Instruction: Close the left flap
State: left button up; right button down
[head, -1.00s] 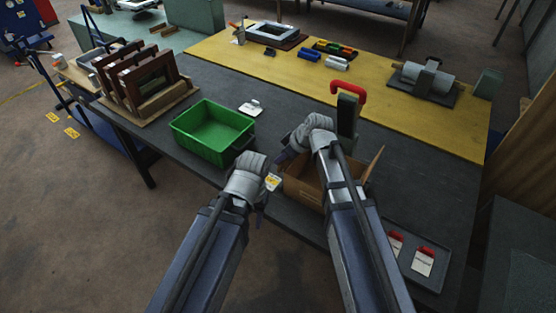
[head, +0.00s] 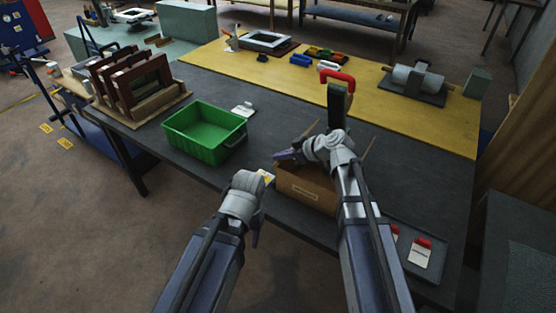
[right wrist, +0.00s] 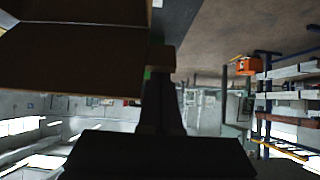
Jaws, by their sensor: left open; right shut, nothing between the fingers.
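A brown cardboard box (head: 306,190) stands near the table's front edge. A flap stands raised at its right side; the left flap is mostly hidden by my right gripper and cannot be clearly told. My right gripper (head: 287,156) is shut and empty, its fingers pointing left across the top left part of the box. In the right wrist view its dark fingers (right wrist: 161,95) reach up beside a large cardboard panel (right wrist: 75,62). My left gripper (head: 256,238) is open and empty, lower and left of the box, by the table's front edge, apart from the box.
A green bin (head: 205,146) stands left of the box. A red-handled tool (head: 338,82) rises behind it. A grey tray (head: 432,277) with red-and-white cards lies to the right. A frame rack (head: 128,80) stands far left.

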pick_arm(q)
jog(key=shift+f+b, duration=1.65)
jog(key=shift+f, duration=0.45)
pick_arm(e)
jog(key=shift+s+d+f, duration=0.6)
jog(key=shift+d+f, duration=0.25)
jog(key=shift+s+d+f, duration=0.6)
jog(key=shift+d+f, duration=0.2)
jog(key=shift+f, duration=0.1)
pick_arm(q)
jog(key=shift+f+b, duration=0.3)
jog(key=shift+b, duration=0.05)
pick_arm(e)
jog(key=shift+w+a+f, duration=0.25)
jog(key=shift+w+a, duration=0.2)
jog(key=shift+a, duration=0.1)
